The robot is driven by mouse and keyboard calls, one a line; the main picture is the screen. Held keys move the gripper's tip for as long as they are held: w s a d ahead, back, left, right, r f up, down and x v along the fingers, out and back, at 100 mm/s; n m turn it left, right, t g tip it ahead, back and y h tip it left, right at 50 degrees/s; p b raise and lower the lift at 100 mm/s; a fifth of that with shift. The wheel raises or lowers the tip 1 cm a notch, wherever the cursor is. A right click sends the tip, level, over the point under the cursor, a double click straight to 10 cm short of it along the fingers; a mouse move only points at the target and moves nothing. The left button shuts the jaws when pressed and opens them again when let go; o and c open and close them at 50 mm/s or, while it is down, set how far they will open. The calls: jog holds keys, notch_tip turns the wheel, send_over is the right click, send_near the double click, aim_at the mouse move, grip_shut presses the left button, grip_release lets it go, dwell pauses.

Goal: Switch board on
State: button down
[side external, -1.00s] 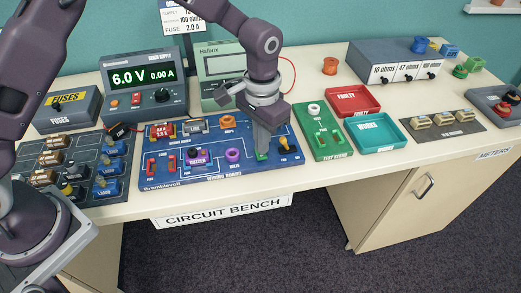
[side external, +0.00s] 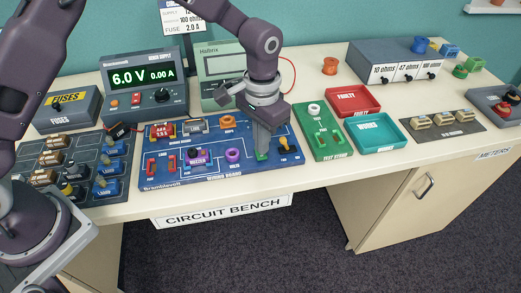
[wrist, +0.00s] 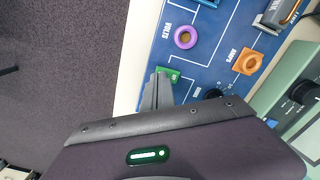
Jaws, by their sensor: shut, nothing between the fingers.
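The blue wiring board (side external: 215,179) lies on the bench, with a toggle switch (side external: 284,145) with a yellow top near its front right corner. My gripper (side external: 262,153) is shut and empty, pointing down at the board's front edge, just left of the toggle. Its fingertips are at a small green block (wrist: 174,75) on the board; I cannot tell whether they touch it. In the wrist view the shut fingers (wrist: 160,78) overlap the block's near edge. A dark round part (wrist: 214,93) beside the fingers is partly hidden by my gripper.
The bench supply (side external: 143,84) reads 6.0 V and 0.00 A. A purple ring (side external: 233,155) and an orange post (side external: 228,121) stand on the board near my gripper. The green test stand (side external: 322,145), red tray (side external: 352,101) and teal tray (side external: 382,132) lie to the right.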

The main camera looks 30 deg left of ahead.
jog(key=shift+f, duration=0.9)
dwell(0.7)
jog(key=shift+r, duration=3.5)
